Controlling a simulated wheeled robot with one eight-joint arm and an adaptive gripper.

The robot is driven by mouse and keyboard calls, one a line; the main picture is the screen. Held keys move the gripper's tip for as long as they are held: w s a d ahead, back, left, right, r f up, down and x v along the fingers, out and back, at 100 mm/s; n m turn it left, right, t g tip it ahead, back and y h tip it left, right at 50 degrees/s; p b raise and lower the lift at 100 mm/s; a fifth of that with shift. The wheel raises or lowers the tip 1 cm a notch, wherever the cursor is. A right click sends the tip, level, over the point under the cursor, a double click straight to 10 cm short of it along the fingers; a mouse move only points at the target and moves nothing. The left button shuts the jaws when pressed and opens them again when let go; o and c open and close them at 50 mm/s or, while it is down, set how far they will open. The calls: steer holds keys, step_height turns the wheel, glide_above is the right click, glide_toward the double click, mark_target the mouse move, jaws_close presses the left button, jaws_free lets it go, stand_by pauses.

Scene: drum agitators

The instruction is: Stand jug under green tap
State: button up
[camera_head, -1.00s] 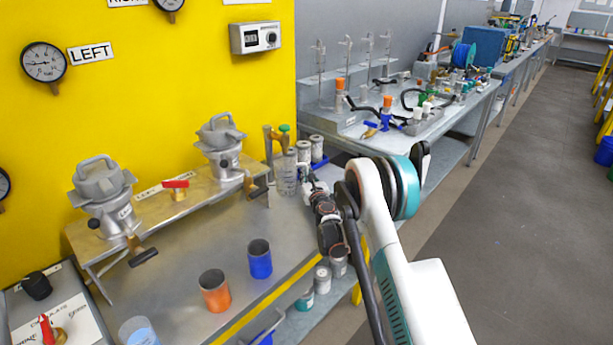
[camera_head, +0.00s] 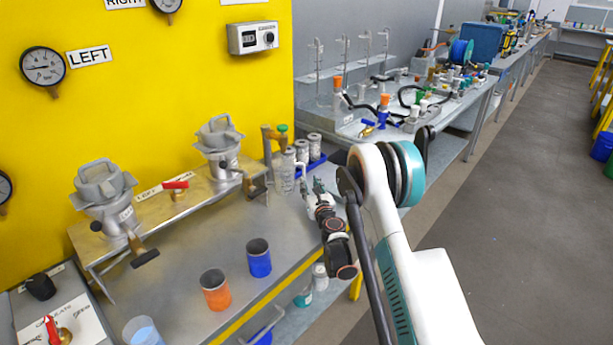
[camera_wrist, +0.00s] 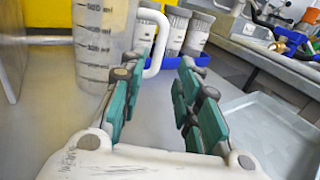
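The jug (camera_head: 287,172) is clear and graduated with a white handle. It stands upright on the bench beneath the green tap (camera_head: 282,128), by the wall corner; whether it is exactly under the spout I cannot tell. In the wrist view the jug (camera_wrist: 98,45) fills the upper left, its handle facing the gap between my fingers. My gripper (camera_head: 312,186) is just right of the jug in the head view. In the wrist view my gripper (camera_wrist: 164,75) is open with green fingers apart, and the handle shows beyond the fingertips, not clamped.
Several grey labelled canisters (camera_wrist: 197,33) stand in a blue tray (camera_wrist: 180,58) behind the jug. A blue cup (camera_head: 259,258) and an orange cup (camera_head: 214,290) stand on the front bench. A grey tray (camera_wrist: 265,125) lies at right in the wrist view. The bench middle is clear.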

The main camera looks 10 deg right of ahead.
steer(key=s, duration=0.3)
steer(key=shift+s+d+p, duration=0.1)
steer(key=shift+s+p, duration=0.1)
steer(key=shift+p, duration=0.1)
steer(key=shift+s+r, duration=0.15)
steer(key=s+a+r+n+g+y, duration=0.2)
steer(key=s+a+r+n, duration=0.2)
steer(key=r+n, duration=0.55)
steer(key=s+a+r+n+g+y, duration=0.15)
steer(key=s+a+r+n, duration=0.35)
steer(key=r, duration=0.7)
steer(key=s+d+r+n+g, duration=0.1)
steer(key=s+r+n+g, duration=0.25)
steer(key=s+n, duration=0.75)
steer(key=s+d+f+n+g+h, duration=0.1)
steer(key=s+d+n, duration=0.1)
steer(key=s, duration=0.7)
steer(key=s+d+f+n+g+h, duration=0.1)
steer(key=s+n, duration=0.3)
steer(key=s, duration=0.6)
steer(key=s+d+f+n+g+h, duration=0.2)
steer(key=s+d+n, duration=0.1)
steer(key=s, duration=0.6)
steer(key=shift+s+d+n+h, duration=0.35)
steer(key=shift+s+d, duration=0.05)
steer(key=shift+d, duration=0.2)
steer(key=shift+f, duration=0.1)
